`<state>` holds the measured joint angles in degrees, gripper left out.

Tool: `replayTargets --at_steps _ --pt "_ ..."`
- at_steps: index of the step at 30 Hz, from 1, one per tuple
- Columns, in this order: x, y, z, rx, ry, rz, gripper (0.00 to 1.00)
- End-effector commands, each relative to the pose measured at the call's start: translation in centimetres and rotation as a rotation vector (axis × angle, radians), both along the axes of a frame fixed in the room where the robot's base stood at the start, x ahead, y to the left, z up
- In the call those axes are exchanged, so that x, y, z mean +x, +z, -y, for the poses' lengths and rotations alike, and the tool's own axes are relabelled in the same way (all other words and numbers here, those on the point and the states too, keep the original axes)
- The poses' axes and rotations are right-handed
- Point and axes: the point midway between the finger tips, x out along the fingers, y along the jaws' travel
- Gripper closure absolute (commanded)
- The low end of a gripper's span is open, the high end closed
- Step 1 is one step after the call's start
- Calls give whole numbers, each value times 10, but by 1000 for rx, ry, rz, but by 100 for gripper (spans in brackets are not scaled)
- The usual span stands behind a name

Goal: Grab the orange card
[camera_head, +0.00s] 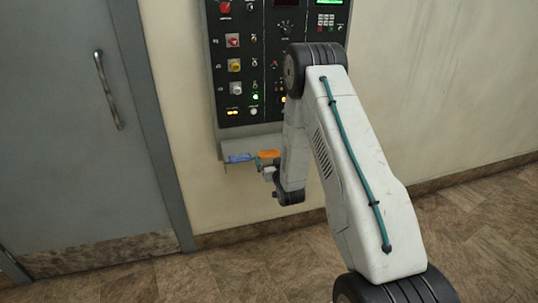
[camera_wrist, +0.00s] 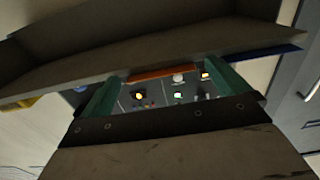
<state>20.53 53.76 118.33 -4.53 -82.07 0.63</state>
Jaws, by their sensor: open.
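The orange card (camera_head: 269,153) lies at the ledge below the control panel, just right of the blue card (camera_head: 240,157). In the wrist view the orange card (camera_wrist: 165,73) shows edge-on as a thin strip at the ledge. My gripper (camera_head: 264,163) is at the front of the ledge, close to the orange card and partly hidden by my arm. In the wrist view my gripper (camera_wrist: 166,80) is open, with its teal fingers to either side of the orange strip. I cannot tell whether they touch it.
The ledge (camera_wrist: 75,70) crosses the wrist view. The blue card (camera_wrist: 265,53) juts from it on the right, a yellow piece (camera_wrist: 20,102) on the left. The control panel (camera_head: 265,75) with knobs and lights is above. A grey door (camera_head: 75,130) stands left; the floor (camera_head: 250,270) is clear.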

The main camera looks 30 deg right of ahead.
Motion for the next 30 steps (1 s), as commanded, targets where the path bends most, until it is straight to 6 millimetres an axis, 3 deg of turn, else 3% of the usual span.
replayTargets --at_steps 1,5,17,23,28,30 --pt "0 0 0 0 0 0 8" --pt "0 0 0 0 0 0 44" --pt "0 2 0 0 0 1 44" --pt "0 15 0 -1 0 4 44" --pt "0 38 0 -2 0 5 44" --pt "-14 36 0 1 -1 -3 44"
